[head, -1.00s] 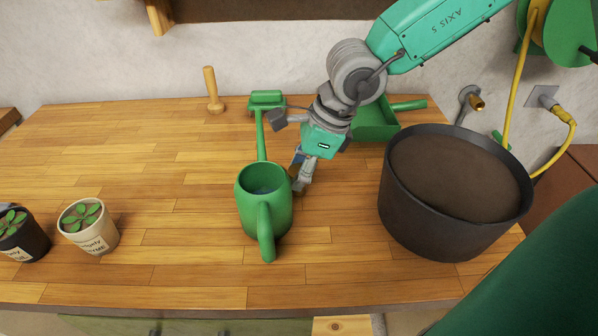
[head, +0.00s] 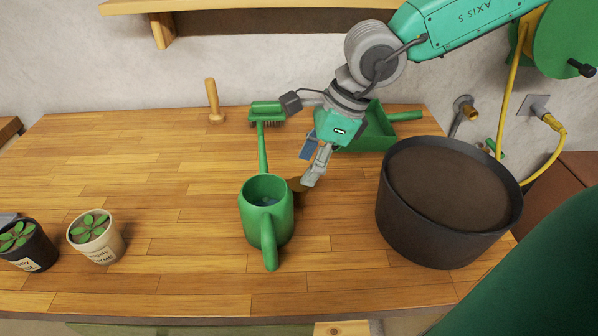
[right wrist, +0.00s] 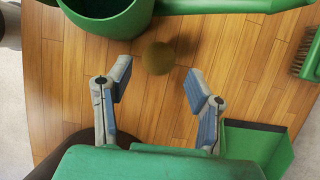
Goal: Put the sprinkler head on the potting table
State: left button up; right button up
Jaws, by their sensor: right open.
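The potting table (head: 150,180) is a wooden plank top. A small round brown-brass piece, apparently the sprinkler head (head: 297,185), sits on it just right of the green watering can (head: 267,215), partly hidden by my fingers in the head view. In the right wrist view the brown piece (right wrist: 158,58) shows beyond and between the fingertips, touching neither. My right gripper (head: 309,166) is open and empty above the table beside the can; its two spread fingers (right wrist: 157,88) show in the right wrist view. My left gripper is not in view.
A large black pot of soil (head: 445,205) stands right of the gripper. A green dustpan (head: 375,135) and a green brush (head: 267,110) lie behind. A wooden peg-like tool (head: 214,102) stands at the back. Two plant pots (head: 98,240) stand left. The table's left-middle is clear.

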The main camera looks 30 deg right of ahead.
pick_arm(q)
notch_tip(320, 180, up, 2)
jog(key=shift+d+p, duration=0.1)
jog(key=shift+p, duration=0.65)
pick_arm(e)
jog(key=v, duration=0.6)
jog(key=shift+d, duration=0.25)
jog(key=shift+s, duration=0.1)
